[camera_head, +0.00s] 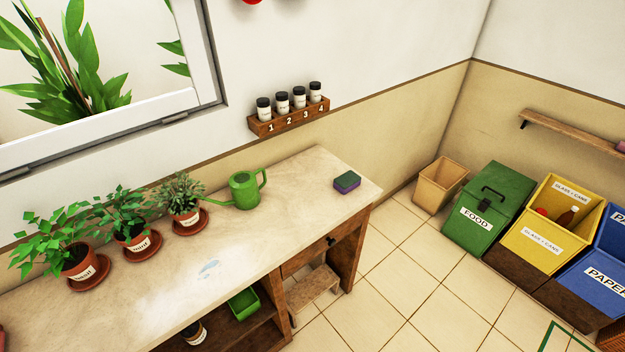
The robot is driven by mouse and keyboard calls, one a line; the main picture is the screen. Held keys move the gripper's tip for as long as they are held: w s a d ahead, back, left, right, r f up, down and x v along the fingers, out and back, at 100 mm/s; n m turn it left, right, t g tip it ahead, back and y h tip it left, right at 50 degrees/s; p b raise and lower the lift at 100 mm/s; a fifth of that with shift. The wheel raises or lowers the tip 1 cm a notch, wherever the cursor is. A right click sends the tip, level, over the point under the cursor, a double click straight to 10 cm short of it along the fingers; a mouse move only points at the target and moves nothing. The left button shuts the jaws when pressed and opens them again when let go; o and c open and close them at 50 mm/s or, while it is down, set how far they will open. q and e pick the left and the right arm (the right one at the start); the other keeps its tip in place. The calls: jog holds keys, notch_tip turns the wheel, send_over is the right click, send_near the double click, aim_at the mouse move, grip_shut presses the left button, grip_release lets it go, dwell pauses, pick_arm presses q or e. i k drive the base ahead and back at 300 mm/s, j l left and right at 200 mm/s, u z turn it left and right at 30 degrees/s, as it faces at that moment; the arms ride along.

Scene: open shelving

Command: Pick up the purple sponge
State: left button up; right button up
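The purple sponge (346,185) lies on the pale counter (325,215) near its right end, with a dark green top and purple sides. Nothing touches it. Neither of my grippers shows in the head view.
A green watering can (244,190) stands left of the sponge, and potted plants (131,233) line the counter's back left. A wooden rack (289,117) of jars hangs on the wall. Bins (488,208) stand on the floor at right. The counter around the sponge is clear.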

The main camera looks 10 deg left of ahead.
aim_at(349, 181)
jog(key=i+l+u, duration=0.1)
jog(key=l, duration=0.3)
jog(key=i+l+u, duration=0.15)
jog(key=l, duration=0.25)
jog(key=i+l+u, duration=0.1)
jog(key=l, duration=0.3)
jog(key=i+l+u, duration=0.1)
jog(key=l, duration=0.35)
jog(key=i, duration=0.1)
